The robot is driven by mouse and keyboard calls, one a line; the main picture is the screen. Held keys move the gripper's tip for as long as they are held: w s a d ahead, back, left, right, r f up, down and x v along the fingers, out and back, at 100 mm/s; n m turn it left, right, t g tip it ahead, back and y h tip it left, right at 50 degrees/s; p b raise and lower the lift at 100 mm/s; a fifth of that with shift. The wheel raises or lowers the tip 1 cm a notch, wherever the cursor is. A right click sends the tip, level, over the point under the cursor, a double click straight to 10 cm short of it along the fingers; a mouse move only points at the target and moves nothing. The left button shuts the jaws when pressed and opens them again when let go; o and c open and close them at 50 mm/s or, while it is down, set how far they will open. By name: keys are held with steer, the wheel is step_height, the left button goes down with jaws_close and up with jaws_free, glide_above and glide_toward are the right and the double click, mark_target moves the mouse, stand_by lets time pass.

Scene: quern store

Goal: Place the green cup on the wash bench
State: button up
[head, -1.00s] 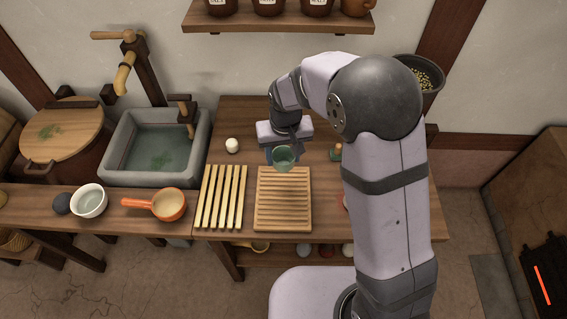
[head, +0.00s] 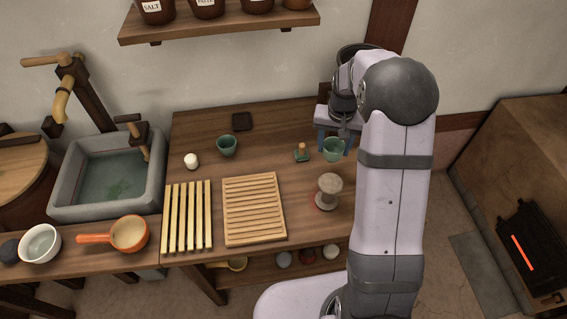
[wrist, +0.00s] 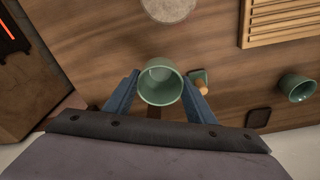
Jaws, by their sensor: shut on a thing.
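A green cup (head: 333,152) is held between the blue fingers of my gripper (head: 335,142), over the right back part of the wooden table. In the wrist view the cup (wrist: 160,84) sits between the fingers, its mouth facing the camera. A second, similar green cup (head: 227,145) stands on the table behind the slatted rack; it also shows at the right in the wrist view (wrist: 297,87). The low wooden bench (head: 85,263) at the left, by the stone basin, seems to be the wash bench.

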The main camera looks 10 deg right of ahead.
steer(key=shift+w+d+r+m, duration=0.65)
steer(key=shift+d+r, duration=0.95)
steer(key=shift+d, duration=0.7)
steer(key=shift+f+p, duration=0.75)
steer(key=shift+f, duration=4.35)
steer(key=shift+f, duration=0.15)
steer(key=o, duration=1.1)
step_height(320, 180, up, 12)
steer(key=s+b, duration=0.1)
steer(key=shift+s+a+r+b, duration=0.2)
steer(key=shift+a+b, duration=0.1)
steer(key=shift+a, duration=0.1)
